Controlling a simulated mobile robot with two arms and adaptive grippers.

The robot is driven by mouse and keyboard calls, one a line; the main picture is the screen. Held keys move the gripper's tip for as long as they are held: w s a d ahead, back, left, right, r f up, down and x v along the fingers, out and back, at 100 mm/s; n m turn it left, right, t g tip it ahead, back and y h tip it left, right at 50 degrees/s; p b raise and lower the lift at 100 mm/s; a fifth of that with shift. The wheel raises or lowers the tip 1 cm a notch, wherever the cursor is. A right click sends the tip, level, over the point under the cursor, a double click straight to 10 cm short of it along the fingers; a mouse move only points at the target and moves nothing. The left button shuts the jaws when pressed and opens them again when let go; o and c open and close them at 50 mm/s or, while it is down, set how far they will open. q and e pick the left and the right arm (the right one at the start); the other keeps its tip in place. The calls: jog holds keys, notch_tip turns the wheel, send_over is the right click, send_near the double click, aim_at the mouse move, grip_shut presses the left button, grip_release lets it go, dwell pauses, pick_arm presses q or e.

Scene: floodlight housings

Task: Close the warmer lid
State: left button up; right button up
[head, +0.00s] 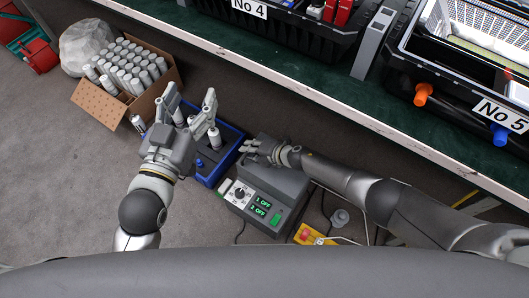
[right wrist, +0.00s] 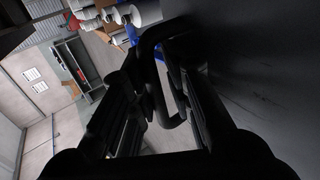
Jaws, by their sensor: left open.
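The warmer (head: 272,187) is a grey box on the floor with a dial and a lit display reading OFF on two lines. Its grey lid shows only in part in the head view, beside my right gripper (head: 258,152); I cannot tell its exact angle. In the right wrist view, a dark bent bar like a handle (right wrist: 172,112) passes between the fingers of my right gripper (right wrist: 165,65), beside a broad dark surface (right wrist: 265,70). I cannot tell whether the fingers grip the bar. My left gripper (head: 191,100) is open above a blue container.
The blue container (head: 232,153) holding a cylinder stands left of the warmer. A cardboard box (head: 105,104) of white cylinders is further left. A green-topped bench (head: 300,75) with black cases runs along the back. Cables and a yellow-and-red switch box (head: 308,234) lie right of the warmer.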

jog(key=shift+d, duration=0.15)
jog(key=shift+s+d+r, duration=0.1)
jog(key=shift+d+r, duration=0.2)
jog(key=shift+r, duration=0.05)
jog(key=shift+v, duration=0.75)
jog(key=v, duration=0.3)
jog(key=shift+s+f, duration=0.15)
jog(key=shift+f, duration=0.1)
jog(key=s+d, duration=1.1)
jog(key=d, duration=0.5)
